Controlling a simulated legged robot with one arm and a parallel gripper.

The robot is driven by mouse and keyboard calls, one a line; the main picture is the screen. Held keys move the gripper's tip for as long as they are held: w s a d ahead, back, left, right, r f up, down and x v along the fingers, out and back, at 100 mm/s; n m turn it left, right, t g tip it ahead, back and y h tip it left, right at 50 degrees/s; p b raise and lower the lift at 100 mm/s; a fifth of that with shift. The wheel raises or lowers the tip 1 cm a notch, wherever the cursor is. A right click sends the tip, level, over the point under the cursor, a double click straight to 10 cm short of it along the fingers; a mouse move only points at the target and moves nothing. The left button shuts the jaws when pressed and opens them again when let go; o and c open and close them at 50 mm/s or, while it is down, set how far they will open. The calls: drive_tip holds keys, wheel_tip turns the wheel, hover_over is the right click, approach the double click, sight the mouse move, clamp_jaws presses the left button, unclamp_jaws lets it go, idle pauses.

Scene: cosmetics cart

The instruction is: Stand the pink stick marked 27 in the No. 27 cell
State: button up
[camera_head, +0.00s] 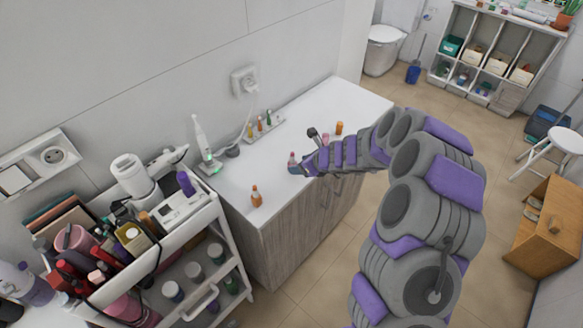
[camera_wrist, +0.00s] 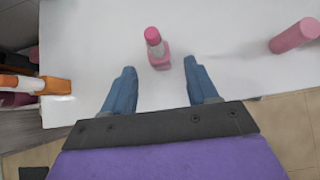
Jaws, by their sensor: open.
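A pink stick (camera_wrist: 157,50) stands on the white counter in the wrist view, just beyond and between my fingertips. A second pink stick (camera_wrist: 294,36) is at the right of that view, apart from my gripper. No number is readable on either. My gripper (camera_wrist: 160,72) is open, with its two blue fingers apart and nothing held between them. In the head view my gripper (camera_head: 302,167) is low at the counter's front edge, next to a pink item (camera_head: 292,158). A long pale rack (camera_head: 264,128) with several small coloured sticks lies along the wall; its cell numbers are too small to read.
Orange bottles stand on the counter (camera_head: 230,178), one at the front left (camera_head: 256,199) and one behind my arm (camera_head: 339,128). An electric toothbrush (camera_head: 203,140) stands near the wall. A crowded cosmetics cart (camera_head: 178,250) is at the left.

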sight(295, 163)
drive_tip(key=b+x, duration=0.1)
drive_tip(key=x, duration=0.3)
drive_tip(key=shift+w+a+f, duration=0.1)
drive_tip(key=shift+w, duration=0.1)
drive_tip(key=shift+w+a, duration=0.1)
drive_tip(key=shift+a, duration=0.3)
drive_tip(key=shift+d, duration=0.3)
drive_tip(key=c, duration=0.6)
drive_tip(key=shift+a, duration=0.15)
drive_tip(key=c, duration=0.4)
